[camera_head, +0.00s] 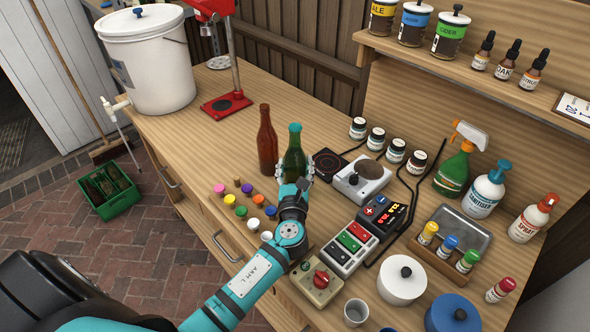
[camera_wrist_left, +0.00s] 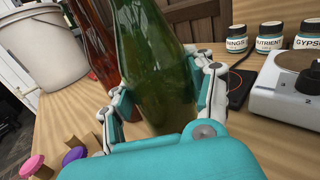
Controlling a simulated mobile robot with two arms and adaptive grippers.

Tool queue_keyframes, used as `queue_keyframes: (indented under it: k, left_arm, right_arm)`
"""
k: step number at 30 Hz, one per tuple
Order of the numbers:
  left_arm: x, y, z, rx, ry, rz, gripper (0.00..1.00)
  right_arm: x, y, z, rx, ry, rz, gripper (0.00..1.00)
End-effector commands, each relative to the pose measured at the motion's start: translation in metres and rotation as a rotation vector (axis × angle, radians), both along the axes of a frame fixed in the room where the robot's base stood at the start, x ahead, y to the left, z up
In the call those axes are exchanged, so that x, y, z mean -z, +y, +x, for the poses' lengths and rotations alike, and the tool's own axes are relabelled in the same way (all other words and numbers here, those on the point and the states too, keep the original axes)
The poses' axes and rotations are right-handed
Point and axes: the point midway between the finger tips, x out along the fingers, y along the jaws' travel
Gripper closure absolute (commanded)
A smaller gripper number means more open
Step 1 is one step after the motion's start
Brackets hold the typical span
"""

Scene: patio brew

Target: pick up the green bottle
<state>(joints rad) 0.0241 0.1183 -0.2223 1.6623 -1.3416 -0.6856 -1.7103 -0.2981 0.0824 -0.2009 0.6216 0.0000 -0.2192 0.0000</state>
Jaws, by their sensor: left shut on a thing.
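The green bottle (camera_head: 294,151) stands upright on the wooden counter, right of a brown bottle (camera_head: 267,140). My left gripper (camera_head: 294,172) is shut around its body. In the left wrist view the green bottle (camera_wrist_left: 155,70) fills the space between the two fingers of my left gripper (camera_wrist_left: 165,100), one on each side. Its base is hidden behind the gripper, so I cannot tell whether it touches the counter. The brown bottle (camera_wrist_left: 92,40) is close behind the left finger in that view. My right gripper is not in view.
Several coloured stoppers (camera_head: 242,211) lie left of my arm. A white bucket (camera_head: 148,65) and red capper (camera_head: 228,100) are at the back left. Bare counter lies behind the bottles.

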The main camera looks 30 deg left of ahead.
Motion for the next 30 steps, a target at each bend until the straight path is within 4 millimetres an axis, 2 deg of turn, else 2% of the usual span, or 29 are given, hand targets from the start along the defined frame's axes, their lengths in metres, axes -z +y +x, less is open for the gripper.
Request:
queue_keyframes:
  k: [14,30]
  left_arm:
    - [-0.011,0.0,0.001,-0.001,-0.005,0.001,1.0]
    - [-0.055,0.0,0.001,0.0,-0.006,0.001,1.0]
  right_arm:
    - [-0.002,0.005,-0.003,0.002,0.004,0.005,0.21]
    - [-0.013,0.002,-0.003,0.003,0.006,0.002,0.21]
